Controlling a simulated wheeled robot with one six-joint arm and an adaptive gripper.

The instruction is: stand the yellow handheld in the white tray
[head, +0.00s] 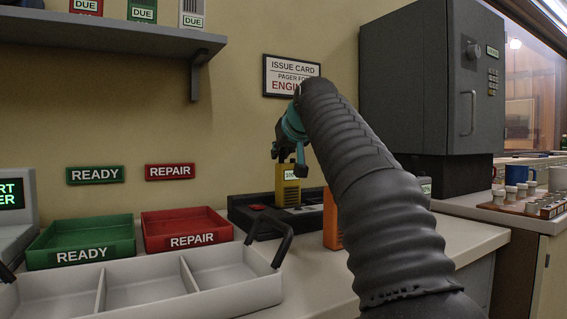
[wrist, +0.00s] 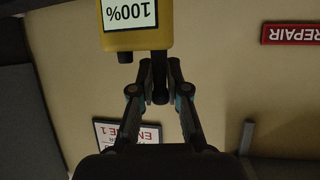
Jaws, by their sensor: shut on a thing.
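The yellow handheld (head: 288,190) is upright at the black charger dock (head: 245,216) in the head view. I cannot tell whether its foot is in a slot or just above. My gripper (head: 288,155) is over its top end. In the wrist view the yellow handheld (wrist: 140,38) shows a "100%" label, and my gripper (wrist: 159,65) is shut on its black antenna. The white tray (head: 237,299) is in the front left of the head view, with three empty-looking compartments and a dark handle at its right end.
A green READY tray (head: 80,242) and a red REPAIR tray (head: 188,230) stand behind the white tray. An orange handheld (head: 331,222) is right of the yellow one, partly hidden by my arm. A grey safe (head: 415,80) stands at the right, and a shelf (head: 100,35) overhangs upper left.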

